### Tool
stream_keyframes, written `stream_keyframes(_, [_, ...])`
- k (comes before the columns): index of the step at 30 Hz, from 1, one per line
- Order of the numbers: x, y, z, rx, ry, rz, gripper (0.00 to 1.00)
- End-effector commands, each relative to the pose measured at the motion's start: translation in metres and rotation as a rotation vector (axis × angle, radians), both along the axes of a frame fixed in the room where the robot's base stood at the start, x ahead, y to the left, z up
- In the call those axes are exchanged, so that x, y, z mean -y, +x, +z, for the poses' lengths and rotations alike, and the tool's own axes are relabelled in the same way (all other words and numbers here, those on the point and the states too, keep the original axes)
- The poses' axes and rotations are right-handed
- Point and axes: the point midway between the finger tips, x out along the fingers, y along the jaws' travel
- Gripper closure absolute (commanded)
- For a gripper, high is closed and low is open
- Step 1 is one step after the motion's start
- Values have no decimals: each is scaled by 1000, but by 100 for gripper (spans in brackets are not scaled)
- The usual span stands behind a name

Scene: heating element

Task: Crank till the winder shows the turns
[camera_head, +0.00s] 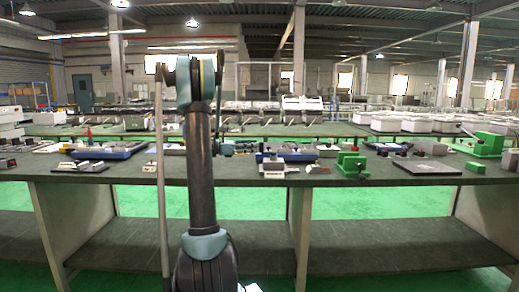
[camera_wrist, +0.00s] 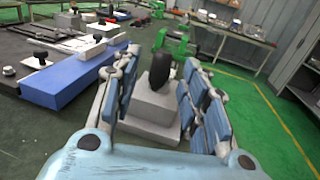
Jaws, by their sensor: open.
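A pale grey block-shaped device (camera_wrist: 150,105), which I take to be the winder, stands on the dark bench in the wrist view. An upright black rounded knob (camera_wrist: 160,72) shows at its top. My gripper (camera_wrist: 160,66) is open, with blue-padded fingers to the left and right of the knob. I cannot tell whether either finger touches it. In the head view the small pale device (camera_head: 272,168) sits near the bench's front edge, right of my arm. No turn count is readable in either view.
A blue case (camera_wrist: 70,82) lies close left of the device in the wrist view. Green machines (camera_head: 350,162) stand farther right on the bench (camera_head: 400,178). Blue trays and small parts lie along the bench to the left.

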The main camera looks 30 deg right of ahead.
Motion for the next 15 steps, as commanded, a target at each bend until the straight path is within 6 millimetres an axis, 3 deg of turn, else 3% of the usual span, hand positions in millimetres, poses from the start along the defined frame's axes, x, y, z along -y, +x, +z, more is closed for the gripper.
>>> stream_keyframes(6, [30, -12, 0, 0, 0, -3, 60])
stream_keyframes(15, [44, -17, 0, 0, 0, -1, 60])
